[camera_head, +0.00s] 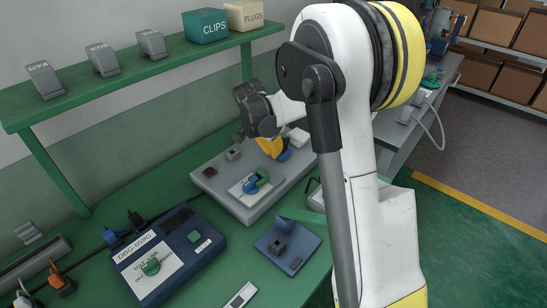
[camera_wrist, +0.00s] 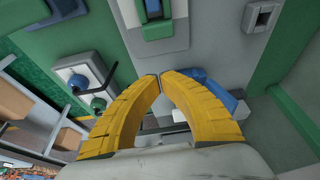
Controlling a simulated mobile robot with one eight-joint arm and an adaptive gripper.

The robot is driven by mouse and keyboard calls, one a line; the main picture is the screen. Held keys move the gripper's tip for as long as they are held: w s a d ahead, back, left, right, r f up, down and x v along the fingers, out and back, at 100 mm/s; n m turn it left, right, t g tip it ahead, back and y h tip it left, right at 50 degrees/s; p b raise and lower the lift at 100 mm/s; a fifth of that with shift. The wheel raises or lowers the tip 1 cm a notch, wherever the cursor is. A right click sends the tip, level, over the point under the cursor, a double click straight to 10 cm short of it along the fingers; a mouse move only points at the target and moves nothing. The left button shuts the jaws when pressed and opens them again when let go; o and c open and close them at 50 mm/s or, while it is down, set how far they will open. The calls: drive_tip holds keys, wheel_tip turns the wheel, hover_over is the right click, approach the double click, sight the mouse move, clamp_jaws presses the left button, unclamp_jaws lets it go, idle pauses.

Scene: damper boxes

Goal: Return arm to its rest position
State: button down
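My white arm stands in the right half of the head view and bends over the green bench. My gripper (camera_head: 271,148) shows there with yellow fingers, above the back of a grey fixture plate (camera_head: 243,208). In the wrist view the two yellow fingertips of my gripper (camera_wrist: 160,77) come together, and I see nothing held between them. A blue part (camera_wrist: 215,92) lies beyond the fingers in the wrist view. In the head view a blue part also shows close to the gripper; whether they touch I cannot tell.
A green shelf (camera_head: 100,88) carries several grey holders, a teal CLIPS box (camera_head: 205,26) and a yellow PLUGS box (camera_head: 243,15). A blue tester (camera_head: 168,252) and a small blue fixture (camera_head: 287,247) stand on the bench. Racks with brown boxes (camera_head: 492,25) stand at the right.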

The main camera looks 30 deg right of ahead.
drive_tip(key=shift+p+v, duration=0.5)
drive_tip(key=shift+v, duration=1.7)
drive_tip(key=s+a+r+n+t+y, duration=0.1)
drive_tip(key=s+a+r+n+t, duration=0.1)
drive_tip(key=s+a+r+n, duration=0.3)
drive_tip(key=s+a+r+n+t+y, duration=0.1)
drive_tip(key=s+a+r+n, duration=0.15)
drive_tip(key=s+r, duration=0.35)
drive_tip(key=s+a+n+t, duration=0.1)
drive_tip(key=s+a+n, duration=0.2)
drive_tip(key=s, duration=0.4)
drive_tip(key=s+a+f+n+t+y, duration=0.1)
drive_tip(key=s+a+n+t, duration=0.1)
drive_tip(key=s, duration=0.5)
drive_tip(key=shift+a+f+n+y, duration=0.3)
drive_tip(key=shift+a+f+n, duration=0.05)
drive_tip(key=shift+a+n, duration=0.4)
drive_tip(key=shift+d, duration=0.1)
